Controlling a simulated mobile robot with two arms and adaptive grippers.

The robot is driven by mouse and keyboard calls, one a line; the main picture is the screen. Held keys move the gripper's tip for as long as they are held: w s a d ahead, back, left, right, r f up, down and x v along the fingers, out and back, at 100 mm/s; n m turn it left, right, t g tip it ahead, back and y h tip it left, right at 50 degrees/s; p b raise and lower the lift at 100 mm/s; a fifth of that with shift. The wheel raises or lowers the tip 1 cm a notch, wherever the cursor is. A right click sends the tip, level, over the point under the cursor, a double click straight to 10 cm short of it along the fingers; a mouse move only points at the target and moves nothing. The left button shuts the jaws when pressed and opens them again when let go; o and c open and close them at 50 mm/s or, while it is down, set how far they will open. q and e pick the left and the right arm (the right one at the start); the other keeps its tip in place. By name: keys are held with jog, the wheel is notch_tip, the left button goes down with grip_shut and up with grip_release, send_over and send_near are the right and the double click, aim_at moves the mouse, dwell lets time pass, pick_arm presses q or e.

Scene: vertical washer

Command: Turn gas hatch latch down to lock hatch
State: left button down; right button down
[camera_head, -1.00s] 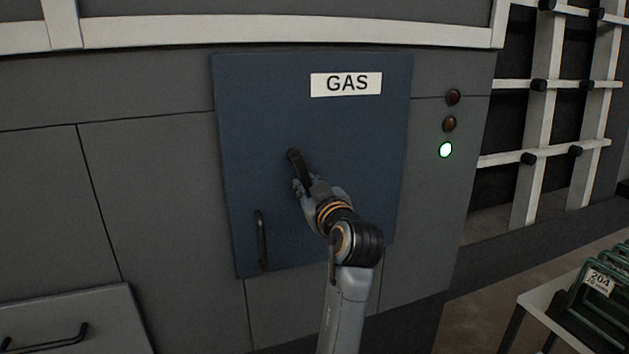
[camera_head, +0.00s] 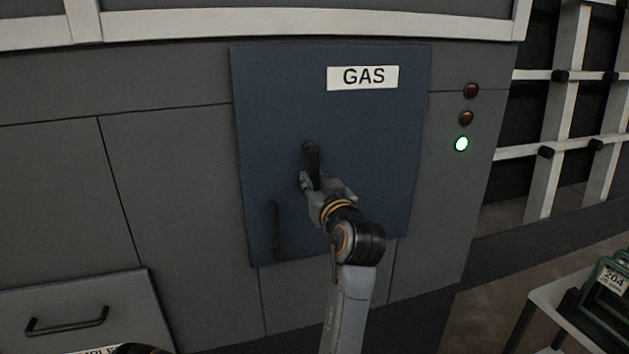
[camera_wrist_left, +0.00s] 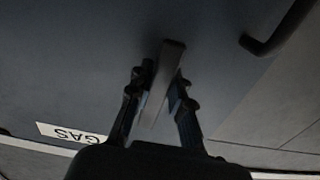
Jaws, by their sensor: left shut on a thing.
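The blue gas hatch (camera_head: 375,130) lies closed against the grey panel, with a white GAS label (camera_head: 363,77) near its top. Its dark latch (camera_head: 311,158) is pivoted at the upper end and points almost straight down, leaning slightly right at its lower end. My left gripper (camera_head: 313,186) is shut on the lower part of the latch and hides its end. In the left wrist view the latch (camera_wrist_left: 164,75) stands between the two fingers (camera_wrist_left: 160,105). My right gripper is not seen.
A fixed dark handle (camera_head: 277,230) is on the hatch, left of my gripper. A drawer handle (camera_head: 67,321) is at lower left. A table with green cases (camera_head: 600,300) is at lower right.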

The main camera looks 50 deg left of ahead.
aim_at(308, 129)
pick_arm(q)
jog(key=c, duration=1.2)
grip_release()
jog(key=shift+a, duration=0.1)
notch_tip(308, 129, up, 10)
